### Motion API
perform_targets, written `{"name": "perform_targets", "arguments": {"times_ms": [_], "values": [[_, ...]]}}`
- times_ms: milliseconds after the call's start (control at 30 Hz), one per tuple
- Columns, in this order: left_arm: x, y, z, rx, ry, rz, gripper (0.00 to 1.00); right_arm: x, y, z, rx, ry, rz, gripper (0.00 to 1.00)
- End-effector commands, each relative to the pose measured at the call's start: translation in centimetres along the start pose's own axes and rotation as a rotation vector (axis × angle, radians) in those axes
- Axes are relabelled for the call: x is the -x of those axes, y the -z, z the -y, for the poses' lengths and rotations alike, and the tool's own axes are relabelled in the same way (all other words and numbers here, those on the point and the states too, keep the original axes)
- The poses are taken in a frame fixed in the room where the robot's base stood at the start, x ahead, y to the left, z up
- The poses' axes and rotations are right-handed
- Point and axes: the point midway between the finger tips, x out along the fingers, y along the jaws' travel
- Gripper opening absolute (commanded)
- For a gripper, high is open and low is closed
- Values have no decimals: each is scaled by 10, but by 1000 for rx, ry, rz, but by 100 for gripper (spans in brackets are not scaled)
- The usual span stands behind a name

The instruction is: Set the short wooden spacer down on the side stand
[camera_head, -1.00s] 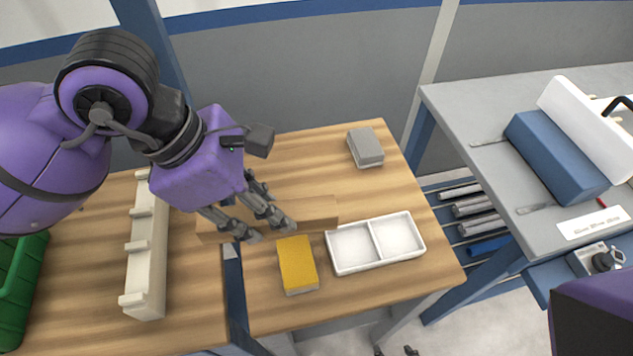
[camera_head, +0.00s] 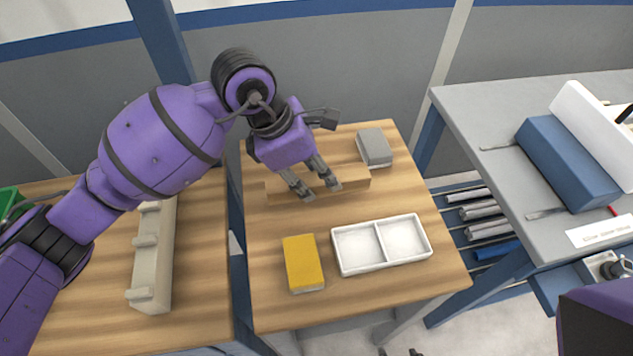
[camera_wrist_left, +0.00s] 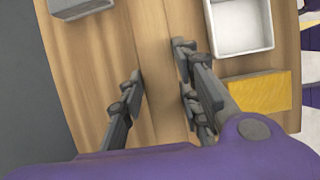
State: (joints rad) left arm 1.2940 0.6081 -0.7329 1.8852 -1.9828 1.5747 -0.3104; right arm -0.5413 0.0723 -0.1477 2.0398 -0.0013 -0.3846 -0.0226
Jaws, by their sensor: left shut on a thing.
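The short wooden spacer (camera_head: 352,184) is a light brown bar, lying crosswise at the back half of the side stand (camera_head: 262,293), a wood-topped table. My left gripper (camera_head: 318,190) is shut on the spacer from above, with its fingers on either side of the bar. In the left wrist view the spacer (camera_wrist_left: 158,75) runs between the fingers (camera_wrist_left: 160,88). The spacer looks level and very close to the wood; I cannot tell whether it touches. Dark tips at the bottom edge of the head view may be my right gripper (camera_head: 400,352), mostly cut off.
On the stand are a grey block (camera_head: 374,147) behind the spacer, a yellow block (camera_head: 303,263) and a white two-part tray (camera_head: 381,244) in front. A cream notched rack (camera_head: 152,255) stands on the left table. A grey bench (camera_head: 470,105) is at right.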

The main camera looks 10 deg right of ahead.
Motion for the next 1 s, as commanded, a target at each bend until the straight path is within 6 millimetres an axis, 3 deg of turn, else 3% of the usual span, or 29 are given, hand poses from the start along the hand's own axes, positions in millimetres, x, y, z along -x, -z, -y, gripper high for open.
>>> {"name": "perform_targets", "arguments": {"times_ms": [333,700,733,867,1000], "values": [[-35,11,-4,2,1,0,1,-4,7,1,2,3,-12,45],[-40,13,-5,0,0,0,1,-2,-1,1,0,2,0,45],[-40,13,-4,0,0,-1,33,-2,-2,1,0,1,1,45],[-39,13,-5,0,0,-1,50,0,-4,0,-1,0,6,45],[-39,13,-5,0,0,-1,50,0,-5,0,-1,0,8,45]]}}
